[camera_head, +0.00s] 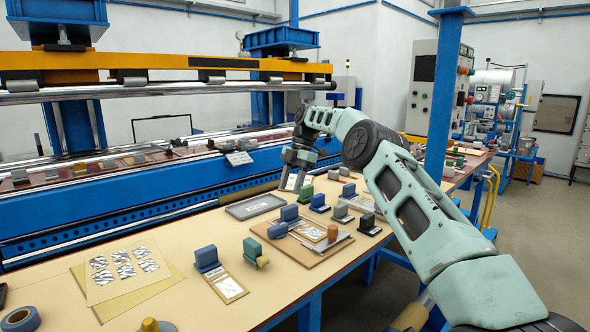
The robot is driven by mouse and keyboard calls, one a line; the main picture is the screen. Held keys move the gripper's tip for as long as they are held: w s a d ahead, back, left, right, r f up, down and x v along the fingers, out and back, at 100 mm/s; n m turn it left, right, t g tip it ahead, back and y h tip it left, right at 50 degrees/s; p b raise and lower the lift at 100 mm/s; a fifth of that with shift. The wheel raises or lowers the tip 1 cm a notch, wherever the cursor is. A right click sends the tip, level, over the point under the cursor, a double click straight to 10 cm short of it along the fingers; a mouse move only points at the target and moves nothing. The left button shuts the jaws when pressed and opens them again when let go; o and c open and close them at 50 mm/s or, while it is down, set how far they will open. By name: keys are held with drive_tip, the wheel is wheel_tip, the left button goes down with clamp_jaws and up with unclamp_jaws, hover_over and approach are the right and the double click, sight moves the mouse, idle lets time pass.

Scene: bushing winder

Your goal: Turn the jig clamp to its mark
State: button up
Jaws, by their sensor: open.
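My gripper (293,184) points down over the tan bench (165,308), near the back row of small blocks. It is open, with no object visible between its fingers. Several small blue, green and grey block-like pieces on bases stand on the bench. A wooden board (304,256) carries a white-faced plate, a blue block (278,231) and a small orange-brown piece (332,233). Another blue block (206,258) stands on a plate at the front. I cannot tell which piece is the jig clamp, and its mark is too small to make out.
A grey tray (236,212) lies left of the board. Patterned sheets (126,268) and a blue tape roll (20,320) lie at the left. The long blue winder (150,192) runs behind the bench. A blue post (441,100) stands at the right.

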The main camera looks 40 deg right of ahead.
drive_tip(key=shift+p+v, duration=1.45)
drive_tip(key=shift+v, duration=0.75)
drive_tip(key=s+a+r+m, duration=0.1)
drive_tip(key=a+r, duration=0.1)
drive_tip(key=a, duration=0.9)
drive_tip(key=a+r+m, duration=0.1)
drive_tip(key=a+r, duration=0.1)
drive_tip(key=a, duration=0.8)
drive_tip(key=s+a+m+h, duration=0.2)
drive_tip(key=s+a, duration=0.7)
drive_tip(key=a, duration=0.4)
drive_tip(key=s+a+f+m, duration=0.15)
drive_tip(key=s+a, duration=0.25)
drive_tip(key=s, duration=0.5)
drive_tip(key=s+a+f+m, duration=0.15)
drive_tip(key=s+a, duration=0.25)
drive_tip(key=s, duration=0.5)
drive_tip(key=s+d+f+m+h, duration=0.1)
drive_tip(key=s+d+f+m, duration=0.1)
drive_tip(key=s, duration=0.7)
drive_tip(key=s+d+f+m, duration=0.3)
drive_tip(key=s+f, duration=0.1)
drive_tip(key=s, duration=0.6)
drive_tip(key=shift+d+t+h, duration=0.25)
drive_tip(key=shift+t+h, duration=0.05)
drive_tip(key=shift+h, duration=0.1)
